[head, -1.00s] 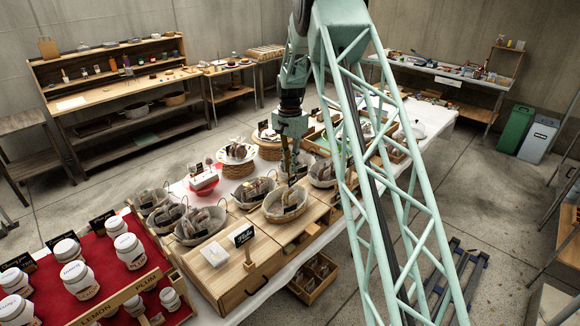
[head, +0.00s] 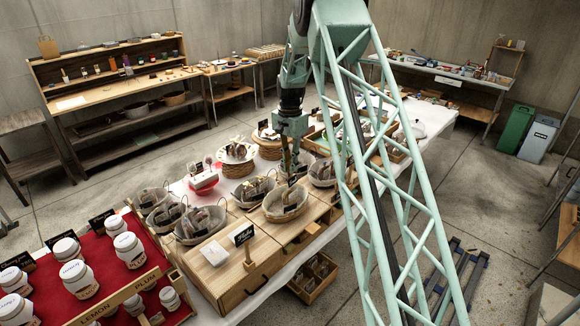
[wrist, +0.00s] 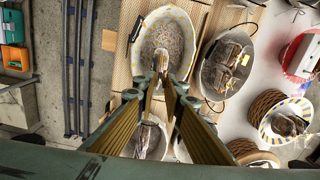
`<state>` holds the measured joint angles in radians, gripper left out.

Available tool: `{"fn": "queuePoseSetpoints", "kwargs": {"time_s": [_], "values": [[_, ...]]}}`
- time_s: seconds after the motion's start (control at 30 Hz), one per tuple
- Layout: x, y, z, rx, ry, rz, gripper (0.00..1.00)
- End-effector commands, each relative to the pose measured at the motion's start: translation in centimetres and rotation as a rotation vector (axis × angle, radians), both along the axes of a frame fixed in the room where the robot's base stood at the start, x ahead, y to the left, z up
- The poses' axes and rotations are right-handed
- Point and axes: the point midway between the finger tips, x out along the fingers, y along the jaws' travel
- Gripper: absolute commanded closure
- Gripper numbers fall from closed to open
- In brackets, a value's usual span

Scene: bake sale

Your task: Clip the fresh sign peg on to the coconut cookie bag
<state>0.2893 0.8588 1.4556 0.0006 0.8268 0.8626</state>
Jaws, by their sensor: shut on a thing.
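My gripper (wrist: 160,78) points down over the table, its two long fingers close together at the tips. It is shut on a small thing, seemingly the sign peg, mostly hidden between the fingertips. In the head view my gripper (head: 290,178) is among the baskets of bagged goods. A pale oval basket with a speckled lining (wrist: 170,22) lies just beyond the fingertips in the wrist view. Another basket, with a clear bag (wrist: 150,138) in it, lies partly hidden under the fingers. I cannot read which bag is coconut cookie.
A wire-handled basket (wrist: 228,62) of brown bags stands beside. A small black sign (head: 241,234) stands on the wooden box. Jars stand on red cloth (head: 108,262) at left.

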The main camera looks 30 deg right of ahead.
Motion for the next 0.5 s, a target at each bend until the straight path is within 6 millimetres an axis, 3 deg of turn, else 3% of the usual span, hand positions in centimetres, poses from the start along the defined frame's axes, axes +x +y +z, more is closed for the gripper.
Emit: {"fn": "queuePoseSetpoints", "kwargs": {"time_s": [0.5], "values": [[-0.02, 0.0, -0.76, 0.0, 0.0, 0.0, 0.98]]}}
